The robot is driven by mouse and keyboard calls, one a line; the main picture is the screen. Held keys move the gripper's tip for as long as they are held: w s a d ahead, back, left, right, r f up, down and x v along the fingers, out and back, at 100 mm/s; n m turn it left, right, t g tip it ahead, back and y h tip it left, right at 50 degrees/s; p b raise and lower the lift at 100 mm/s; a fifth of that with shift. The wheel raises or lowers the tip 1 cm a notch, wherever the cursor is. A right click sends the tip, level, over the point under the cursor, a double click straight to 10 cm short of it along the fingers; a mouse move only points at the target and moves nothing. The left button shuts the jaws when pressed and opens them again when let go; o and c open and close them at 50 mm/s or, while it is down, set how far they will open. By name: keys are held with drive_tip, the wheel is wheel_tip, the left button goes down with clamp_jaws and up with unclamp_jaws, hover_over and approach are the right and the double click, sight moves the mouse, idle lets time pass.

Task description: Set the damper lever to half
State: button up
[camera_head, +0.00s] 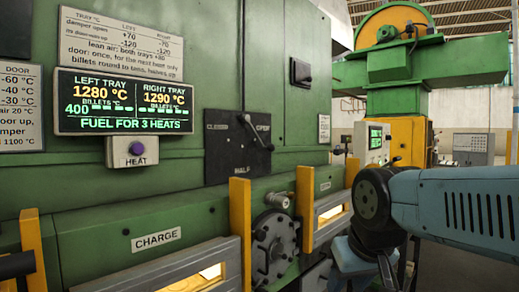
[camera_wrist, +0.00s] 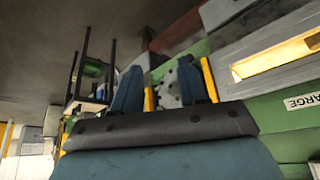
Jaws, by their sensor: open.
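The damper lever (camera_head: 258,133) is a short pale rod with a dark end on a dark plate (camera_head: 225,165) on the green furnace front. The plate reads CLOSED at upper left, OPEN at upper right and HALF at the bottom. The rod slants down to the right, with its dark end just below the OPEN label. My gripper (camera_wrist: 160,88) shows in the wrist view with its two blue fingers apart and nothing between them. In the head view my arm comes in from the right, and the gripper end is low, right of and below the lever, not touching it.
A display (camera_head: 123,103) reads left tray 1280 °C, right tray 1290 °C, fuel for 3 heats. A HEAT button (camera_head: 137,149) sits below it. Yellow posts (camera_head: 305,205), a round dark hub (camera_head: 273,245) and glowing slots line the lower front. A control cabinet (camera_head: 372,142) stands behind.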

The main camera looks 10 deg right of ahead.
drive_tip(key=shift+o, duration=1)
drive_tip(key=shift+w+r, duration=0.1)
drive_tip(key=shift+w, duration=0.15)
drive_tip(key=shift+o, duration=1)
drive_tip(key=w+d+r+t+h, duration=0.1)
drive_tip(key=w+r+t, duration=0.1)
drive_tip(key=w+r, duration=0.2)
drive_tip(key=w+d+r+n+t+h, duration=0.1)
drive_tip(key=w+r, duration=0.4)
drive_tip(key=w, duration=0.6)
drive_tip(key=shift+w+d+t+h, duration=0.15)
drive_tip(key=shift+d+t+h, duration=0.2)
drive_tip(key=shift+d, duration=0.4)
drive_tip(key=n+t+y, duration=0.3)
drive_tip(key=n+t, duration=0.4)
approach(268, 147)
drive_tip(key=s+d+f, duration=0.1)
drive_tip(key=s+d, duration=0.5)
drive_tip(key=s, duration=0.4)
drive_tip(key=w+a+n+y, duration=0.2)
drive_tip(key=w, duration=0.5)
drive_tip(key=w+a+n+y, duration=0.1)
drive_tip(key=w+y, duration=0.1)
drive_tip(key=w, duration=0.6)
drive_tip(key=w+a+n+y, duration=0.2)
drive_tip(key=w, duration=0.5)
drive_tip(key=shift+w+a+f+n+y, duration=0.3)
drive_tip(key=shift+w+f+y, duration=0.05)
drive_tip(key=shift+f, duration=0.05)
drive_tip(key=shift+c, duration=0.3)
